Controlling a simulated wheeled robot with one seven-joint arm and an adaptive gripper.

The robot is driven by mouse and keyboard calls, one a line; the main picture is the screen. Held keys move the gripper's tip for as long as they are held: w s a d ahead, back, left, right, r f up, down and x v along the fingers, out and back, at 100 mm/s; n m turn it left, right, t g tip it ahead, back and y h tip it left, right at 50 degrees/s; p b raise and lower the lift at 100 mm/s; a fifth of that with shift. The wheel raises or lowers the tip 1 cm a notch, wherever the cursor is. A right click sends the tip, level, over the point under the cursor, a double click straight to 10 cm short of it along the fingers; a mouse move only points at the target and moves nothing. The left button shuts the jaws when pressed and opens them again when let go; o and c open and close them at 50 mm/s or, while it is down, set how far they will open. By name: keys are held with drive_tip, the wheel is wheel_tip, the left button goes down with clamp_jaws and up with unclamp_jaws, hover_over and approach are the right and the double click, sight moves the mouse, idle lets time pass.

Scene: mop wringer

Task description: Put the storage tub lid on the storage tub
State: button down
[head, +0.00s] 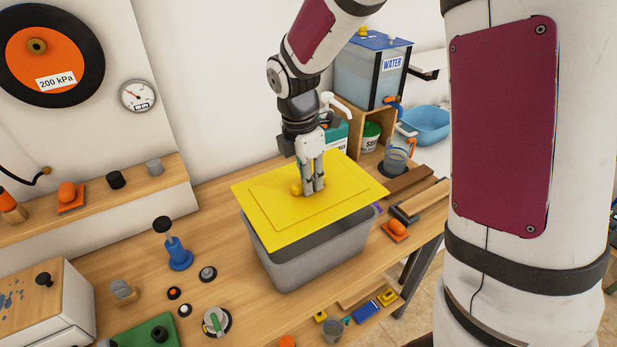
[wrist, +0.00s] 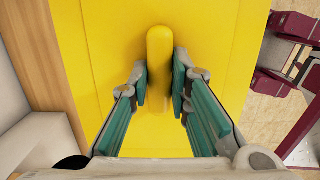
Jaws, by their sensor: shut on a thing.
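The storage tub lid (head: 260,202) is a flat yellow panel with a raised middle and a yellow handle (wrist: 159,62). My gripper (head: 312,188) points down and is shut on this handle, with its green pads either side of it in the wrist view (wrist: 159,85). The storage tub (head: 315,262) is a grey open box on the wooden bench, directly under the lid. The lid covers most of the tub's opening. Part of the tub's rim shows beyond the lid at the right, and I cannot tell whether the lid touches it. The tub's inside is mostly hidden.
A blue pump-like piece (head: 176,254) and several small knobs stand left of the tub. Wooden planks (head: 408,183) and an orange-handled block (head: 396,230) lie to its right. A water tank (head: 371,72) stands behind.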

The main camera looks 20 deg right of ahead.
drive_tip(key=shift+w+f+b, duration=0.1)
drive_tip(key=shift+f+b, duration=1.1)
drive_tip(key=shift+f, duration=1.6)
drive_tip(key=shift+f+p, duration=0.4)
drive_tip(key=shift+f, duration=0.1)
idle(0.8)
drive_tip(key=c, duration=1.4)
unclamp_jaws()
drive_tip(key=shift+r+p, duration=1.8)
drive_tip(key=shift+r, duration=2.2)
